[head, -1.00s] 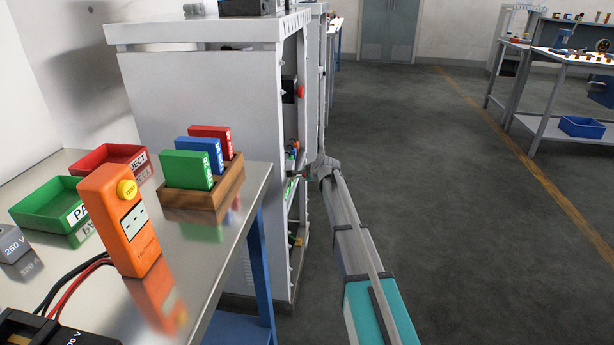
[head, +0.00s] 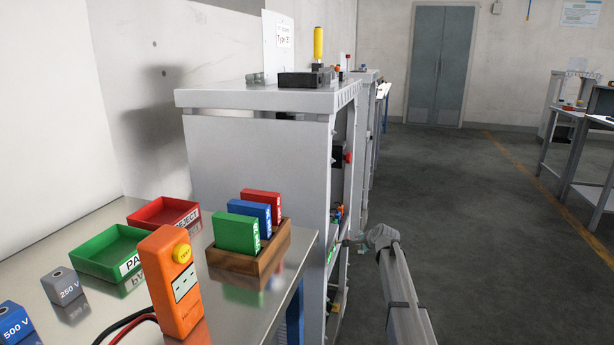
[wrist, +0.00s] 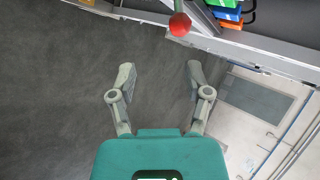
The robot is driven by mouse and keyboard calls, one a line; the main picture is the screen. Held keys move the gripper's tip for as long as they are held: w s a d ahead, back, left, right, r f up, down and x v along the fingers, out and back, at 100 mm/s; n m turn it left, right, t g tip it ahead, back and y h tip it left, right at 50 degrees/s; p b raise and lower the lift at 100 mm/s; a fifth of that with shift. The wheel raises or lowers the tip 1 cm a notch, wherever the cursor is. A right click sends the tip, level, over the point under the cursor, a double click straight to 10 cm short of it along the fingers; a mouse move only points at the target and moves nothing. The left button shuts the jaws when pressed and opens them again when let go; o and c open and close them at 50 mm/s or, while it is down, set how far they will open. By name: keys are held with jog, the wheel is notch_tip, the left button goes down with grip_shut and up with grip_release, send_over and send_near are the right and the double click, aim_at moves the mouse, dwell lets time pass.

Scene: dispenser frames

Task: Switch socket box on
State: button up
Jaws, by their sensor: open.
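No part can be surely made out as the socket box or its switch. A grey cabinet (head: 255,190) stands behind the bench, its open side facing right and seen edge-on. A black part with a red piece (head: 348,157) shows on that side. In the wrist view a red ball knob (wrist: 180,24) on a pale stem lies beyond the fingertips, near a grey frame edge. My gripper (wrist: 160,75) is open and empty, with floor between its fingers and the knob apart from them. In the head view my gripper (head: 362,240) is small beside the cabinet's open side.
The metal bench holds an orange tester (head: 170,285), a wooden rack (head: 248,262) with coloured blocks, a green tray (head: 112,252) and a red tray (head: 163,213). Blue, orange and green parts (wrist: 225,12) sit beside the frame. Floor to the right (head: 480,230) is clear.

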jog(key=s+a+f+n+g+h+b, duration=0.1)
jog(key=s+f+n+g, duration=0.3)
jog(key=s, duration=1)
jog(key=s+a+f+n+g+h, duration=0.15)
jog(key=s+n, duration=0.45)
jog(key=s, duration=0.8)
jog(key=s+a+f+n+g+h+b, duration=0.1)
jog(key=s+a+f+n+g, duration=0.25)
jog(key=s, duration=1.05)
notch_tip(320, 180, up, 38)
jog(key=d+n+p, duration=0.1)
jog(key=d+p, duration=0.1)
jog(key=p, duration=3.5)
jog(key=shift+g+p, duration=0.3)
jog(key=shift+g, duration=0.1)
jog(key=shift+s, duration=0.1)
